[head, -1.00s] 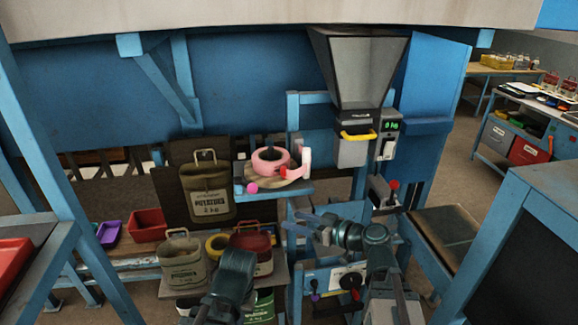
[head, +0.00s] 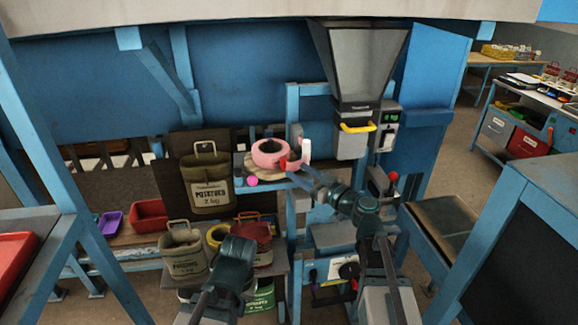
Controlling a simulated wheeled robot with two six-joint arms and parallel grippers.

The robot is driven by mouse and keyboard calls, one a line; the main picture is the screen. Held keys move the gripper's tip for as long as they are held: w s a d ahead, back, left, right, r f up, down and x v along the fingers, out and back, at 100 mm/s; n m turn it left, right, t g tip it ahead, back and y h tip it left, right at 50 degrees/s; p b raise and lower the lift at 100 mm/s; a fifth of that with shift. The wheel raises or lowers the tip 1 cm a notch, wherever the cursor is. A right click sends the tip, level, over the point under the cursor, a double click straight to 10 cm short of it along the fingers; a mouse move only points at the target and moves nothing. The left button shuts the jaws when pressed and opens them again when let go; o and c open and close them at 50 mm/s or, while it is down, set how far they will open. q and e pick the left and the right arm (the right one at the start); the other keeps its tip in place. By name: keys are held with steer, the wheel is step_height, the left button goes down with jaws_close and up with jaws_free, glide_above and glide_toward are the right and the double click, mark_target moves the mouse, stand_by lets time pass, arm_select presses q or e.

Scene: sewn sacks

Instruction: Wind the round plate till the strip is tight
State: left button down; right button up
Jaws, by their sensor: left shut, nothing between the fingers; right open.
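A pink roll (head: 268,153) lies on a tan round plate (head: 262,172) on the blue shelf in the middle. A magenta ball (head: 252,181) shows at the plate's front edge. A pink strip end (head: 297,163) with a red part stands at the roll's right side; I cannot tell how tight it is. My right gripper (head: 301,178) is open and empty, its fingers close to the red part and the plate's right edge; contact is unclear. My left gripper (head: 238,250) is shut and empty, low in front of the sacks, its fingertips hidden.
A potato sack (head: 207,185) stands left of the plate. A smaller sack (head: 183,254), a yellow ring (head: 216,237) and a red sack (head: 251,230) are on the lower shelf. A steel hopper (head: 368,65) with a yellow handle (head: 357,128) hangs at the right.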

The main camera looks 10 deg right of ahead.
mark_target(286, 164)
steer(key=shift+x, duration=2.6)
jaws_close()
